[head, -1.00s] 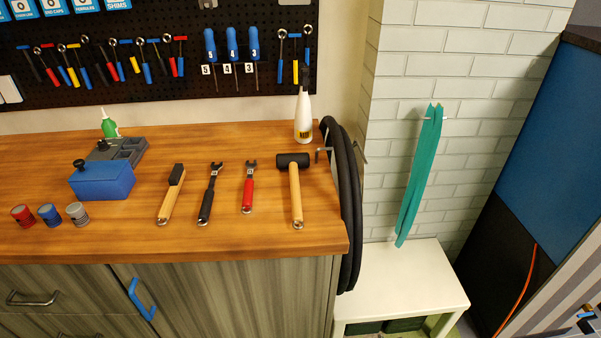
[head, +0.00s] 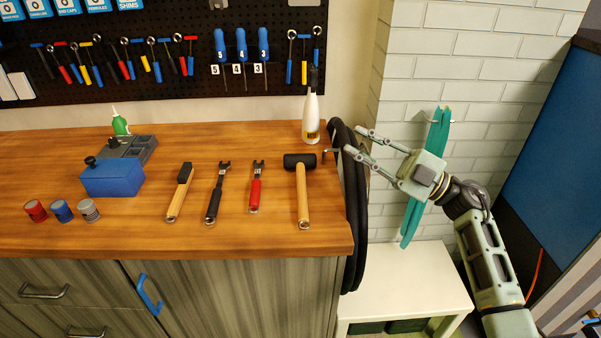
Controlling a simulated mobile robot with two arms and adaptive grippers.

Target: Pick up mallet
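The mallet (head: 303,197) lies on the wooden workbench near its right end. Its black head points to the back and its light wooden handle points to the front edge. My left gripper is not in view.
On the workbench (head: 140,235), a red-handled tool (head: 255,188), a black tool (head: 215,195) and a brush (head: 179,193) lie left of the mallet. A white bottle (head: 311,118) stands behind it.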

